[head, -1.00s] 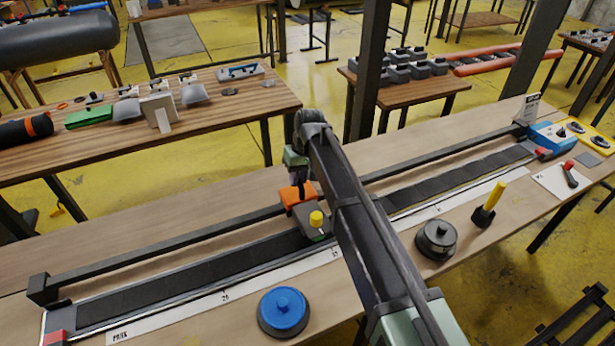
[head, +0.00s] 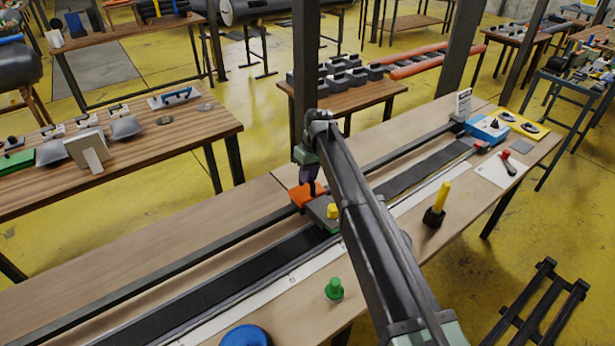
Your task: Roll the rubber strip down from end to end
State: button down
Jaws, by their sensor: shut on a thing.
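The dark rubber strip (head: 424,169) lies lengthwise along the bench in a long track, from lower left to upper right. Its near left end is out of frame. My gripper (head: 308,183) is at the orange part, pointing down, and is shut on the carriage. My arm hides part of the strip just right of the carriage. The fingertips are too small to make out.
A dark rail (head: 190,243) runs behind the strip. In front stand a green knobbed piece (head: 334,289), a blue lid (head: 247,337) and a yellow-handled tool (head: 437,205). A blue box (head: 487,128) and a red-handled tool (head: 507,162) are at the far right end.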

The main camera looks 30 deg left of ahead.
jog(key=c, duration=1.1)
grip_release()
jog(key=shift+o, duration=0.2)
notch_tip(320, 180, up, 11)
jog(key=w+p, duration=0.2)
jog(key=p, duration=0.8)
jog(key=shift+d+f+p, duration=0.2)
jog(key=shift+d+p, duration=0.1)
jog(key=shift+d, duration=0.05)
